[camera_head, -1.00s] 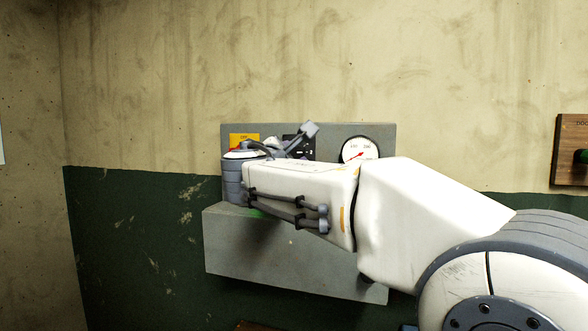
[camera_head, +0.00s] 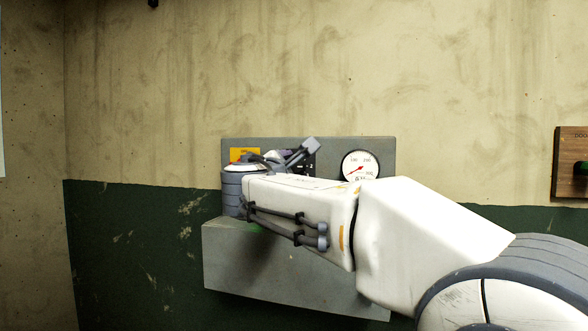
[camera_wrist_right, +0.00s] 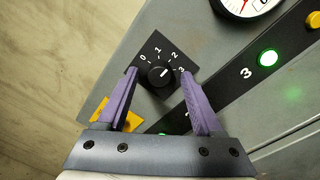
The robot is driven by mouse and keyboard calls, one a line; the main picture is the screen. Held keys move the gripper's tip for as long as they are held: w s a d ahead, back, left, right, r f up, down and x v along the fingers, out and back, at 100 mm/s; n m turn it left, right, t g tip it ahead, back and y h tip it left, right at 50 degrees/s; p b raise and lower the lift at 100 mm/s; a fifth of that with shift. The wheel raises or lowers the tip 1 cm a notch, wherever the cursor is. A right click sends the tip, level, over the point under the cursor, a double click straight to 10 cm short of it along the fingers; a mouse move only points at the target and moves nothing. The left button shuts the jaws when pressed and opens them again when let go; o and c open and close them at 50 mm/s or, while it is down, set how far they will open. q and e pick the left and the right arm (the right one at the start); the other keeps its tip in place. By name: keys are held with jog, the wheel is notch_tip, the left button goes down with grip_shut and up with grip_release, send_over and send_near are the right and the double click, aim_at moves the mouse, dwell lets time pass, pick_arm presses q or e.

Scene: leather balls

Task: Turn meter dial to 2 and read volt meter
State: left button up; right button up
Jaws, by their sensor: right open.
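The dial (camera_wrist_right: 160,76) is a round black knob on a black square plate marked 0, 1, 2, 3 in the right wrist view. Its white mark points toward the 2–3 side; I cannot tell exactly which number. My right gripper (camera_wrist_right: 160,72) is open, its purple fingers on either side of the knob; contact is unclear. In the head view my right arm covers most of the dial plate (camera_head: 309,168). The volt meter (camera_head: 360,165) is a round white gauge with a red slanted needle; its reading is too small to tell. It is cut off in the wrist view (camera_wrist_right: 243,6).
The grey panel (camera_head: 380,144) is on the wall above a grey box (camera_head: 275,275). A yellow label (camera_wrist_right: 108,115), a lit green lamp (camera_wrist_right: 268,58) and a yellow button (camera_wrist_right: 314,19) are near the dial. A wooden board (camera_head: 571,160) hangs at the right.

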jog(key=shift+s, duration=0.1)
jog(key=b+v, duration=0.3)
jog(key=v, duration=0.7)
jog(key=shift+s+a+f, duration=0.1)
jog(key=shift+s, duration=0.05)
jog(key=s+d+f+m+g+y+p, duration=0.1)
jog(key=s+d+f+m+g+p, duration=0.2)
jog(key=f, duration=0.7)
jog(key=s+d+f+m+g+y, duration=0.1)
jog(key=s+f+g, duration=0.3)
jog(key=f, duration=0.6)
jog(key=s+d+f+m+g+y+p, duration=0.1)
jog(key=s+f+m+g+y+p, duration=0.1)
jog(key=s+f+m+g, duration=0.3)
jog(key=s+d+f+m+g+y+p, duration=0.1)
jog(key=s+f+m+g, duration=0.4)
jog(key=s+f, duration=0.7)
jog(key=s+d+g, duration=0.1)
jog(key=s, duration=0.4)
jog(key=shift+d+y+p, duration=0.25)
jog(key=shift+y+p, duration=0.1)
jog(key=shift+y, duration=0.05)
